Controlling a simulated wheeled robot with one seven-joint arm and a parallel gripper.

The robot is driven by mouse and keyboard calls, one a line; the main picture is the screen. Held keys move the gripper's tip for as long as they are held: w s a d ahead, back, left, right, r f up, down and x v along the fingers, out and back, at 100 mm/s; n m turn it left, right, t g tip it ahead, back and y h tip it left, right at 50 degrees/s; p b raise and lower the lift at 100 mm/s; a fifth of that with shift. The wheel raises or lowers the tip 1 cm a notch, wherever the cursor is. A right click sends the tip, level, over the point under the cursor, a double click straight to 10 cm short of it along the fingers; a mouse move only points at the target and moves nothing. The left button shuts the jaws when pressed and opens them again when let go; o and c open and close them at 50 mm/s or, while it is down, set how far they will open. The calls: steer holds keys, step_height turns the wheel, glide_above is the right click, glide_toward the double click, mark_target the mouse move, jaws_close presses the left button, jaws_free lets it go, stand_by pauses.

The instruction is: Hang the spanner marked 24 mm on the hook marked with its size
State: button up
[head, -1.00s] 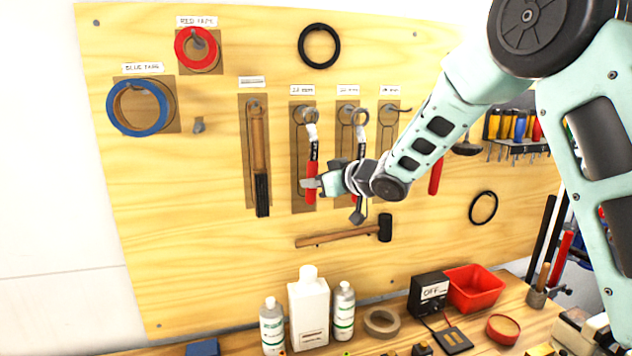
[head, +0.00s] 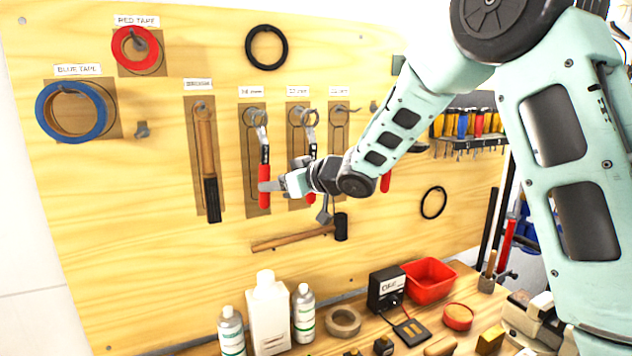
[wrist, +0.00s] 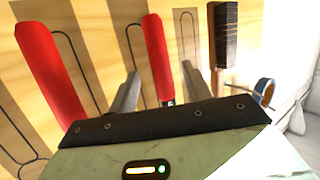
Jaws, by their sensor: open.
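A red-handled spanner (head: 264,185) hangs by its upper end from a hook on the pegboard, under a size label too small to read surely. My gripper (head: 275,187) is at its handle. In the wrist view my gripper (wrist: 160,72) is open, with one finger on each side of a red handle (wrist: 156,55) and visible gaps. A second red handle (wrist: 48,75) is left of the fingers there. Another hanging tool (head: 311,130) is partly hidden behind my gripper. A hook (head: 341,110) to its right holds nothing visible; its label is unclear.
A hammer (head: 300,238) lies across the board below my gripper. Blue tape (head: 72,112) and red tape (head: 135,48) hang upper left. Bottles (head: 267,310) and a red bin (head: 430,278) stand on the bench.

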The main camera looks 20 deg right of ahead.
steer(key=b+v, duration=0.2)
steer(key=v, duration=1.2)
steer(key=s+a+f+m+g+h+b, duration=0.1)
steer(key=s+a+f+g+h+b, duration=0.1)
steer(key=s+a+f, duration=0.45)
steer(key=s+a+f+g+h+b, duration=0.2)
steer(key=s+a+f+h, duration=0.15)
steer(key=f, duration=0.55)
steer(key=s+a+f+g, duration=0.1)
steer(key=s+f+g, duration=0.2)
steer(key=s, duration=0.4)
steer(key=s+a+f+n+g+h+b, duration=0.1)
steer(key=s+a+f+g, duration=0.1)
steer(key=s, duration=0.5)
steer(key=s+a+f+n+g, duration=0.1)
steer(key=s+a+f+g, duration=0.1)
steer(key=s, duration=0.5)
step_height(320, 180, down, 2)
steer(key=shift+s+f+g+b, duration=0.2)
steer(key=shift+s+g+b, duration=0.2)
steer(key=shift+g, duration=0.4)
